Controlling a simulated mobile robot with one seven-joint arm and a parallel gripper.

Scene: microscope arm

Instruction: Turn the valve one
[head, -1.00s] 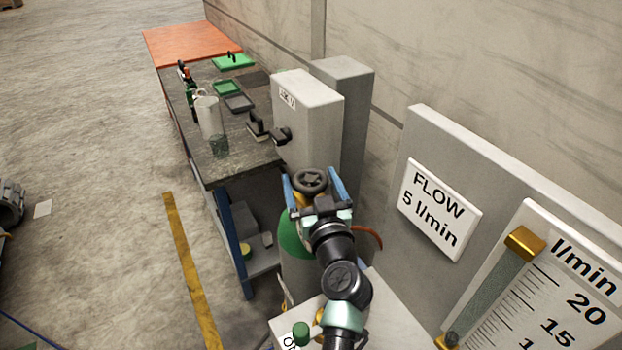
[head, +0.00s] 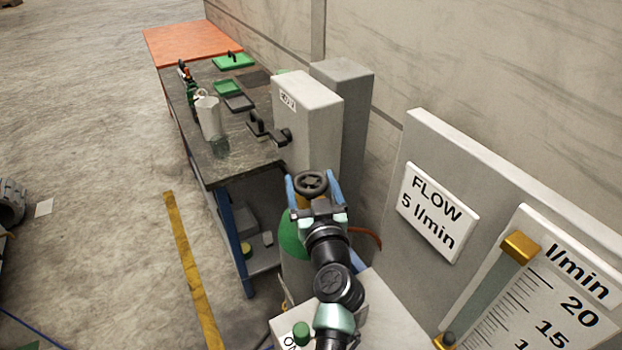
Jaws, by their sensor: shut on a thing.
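A dark round valve handwheel (head: 311,183) sits on top of a green gas cylinder (head: 292,235) in the middle of the head view. My gripper (head: 312,184) reaches to it from below in the picture. Its two blue fingers stand on the left and right sides of the wheel and are shut on it. The cylinder's lower part is partly hidden by my arm and a white box.
A panel on the right carries a sign "FLOW 5 l/min" (head: 438,208) and a flow scale (head: 545,290). A dark workbench (head: 225,165) with a clear jar (head: 209,118) and a grey cabinet (head: 310,125) stand beyond the cylinder. The floor at left is mostly clear.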

